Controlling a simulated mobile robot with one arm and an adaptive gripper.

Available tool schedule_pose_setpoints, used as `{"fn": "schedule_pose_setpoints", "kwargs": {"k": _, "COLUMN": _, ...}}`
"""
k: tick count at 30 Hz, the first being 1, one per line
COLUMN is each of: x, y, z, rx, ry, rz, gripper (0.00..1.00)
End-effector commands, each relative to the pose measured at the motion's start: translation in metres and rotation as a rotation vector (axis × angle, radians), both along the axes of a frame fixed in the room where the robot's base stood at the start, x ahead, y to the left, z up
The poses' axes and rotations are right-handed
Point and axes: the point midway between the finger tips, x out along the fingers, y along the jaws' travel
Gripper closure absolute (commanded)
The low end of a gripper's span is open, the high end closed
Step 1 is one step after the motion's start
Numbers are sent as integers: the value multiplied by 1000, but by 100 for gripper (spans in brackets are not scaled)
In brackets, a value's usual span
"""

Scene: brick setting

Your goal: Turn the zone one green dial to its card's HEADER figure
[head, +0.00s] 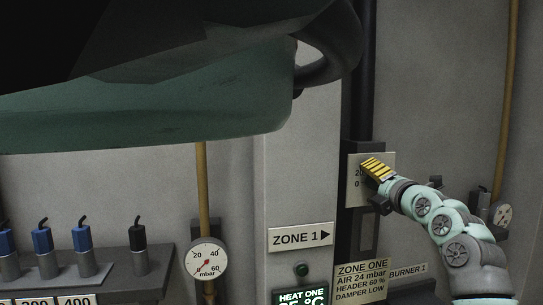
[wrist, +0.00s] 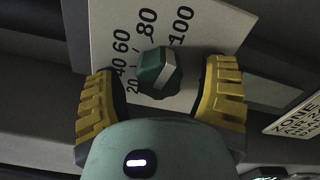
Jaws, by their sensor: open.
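The green dial (wrist: 150,72) sits on a pale scale plate (wrist: 108,30) marked 20 to 100 in the wrist view. A light grey band runs across the knob; which figure it points at is not clear. My gripper (wrist: 162,82) is open, with one yellow finger on each side of the dial and gaps showing between. In the head view my gripper (head: 376,168) is in front of the plate (head: 356,194) and hides the dial. The zone one card (head: 361,281) reads AIR 24 mbar, HEADER 60 %, DAMPER LOW.
A ZONE 1 arrow sign (head: 300,236) and a lit HEAT ONE display (head: 301,297) are left of the card. A round gauge (head: 207,260) and a shelf of blue and black levers (head: 84,248) are further left. Another gauge (head: 502,215) is right of my arm.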

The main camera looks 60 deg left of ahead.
Motion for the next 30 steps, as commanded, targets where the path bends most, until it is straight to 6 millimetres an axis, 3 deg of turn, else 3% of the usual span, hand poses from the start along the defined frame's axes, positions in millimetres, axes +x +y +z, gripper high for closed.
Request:
{"fn": "schedule_pose_setpoints", "kwargs": {"k": 2, "x": 0, "y": 0, "z": 0, "rx": 0, "ry": 0, "rz": 0, "gripper": 29}}
{"fn": "schedule_pose_setpoints", "kwargs": {"k": 21, "x": 1, "y": -1, "z": 0, "rx": 1, "ry": 1, "rz": -2, "gripper": 95}}
{"fn": "schedule_pose_setpoints", "kwargs": {"k": 30, "x": 1, "y": 0, "z": -3, "rx": -11, "ry": -30, "rz": -3, "gripper": 96}}
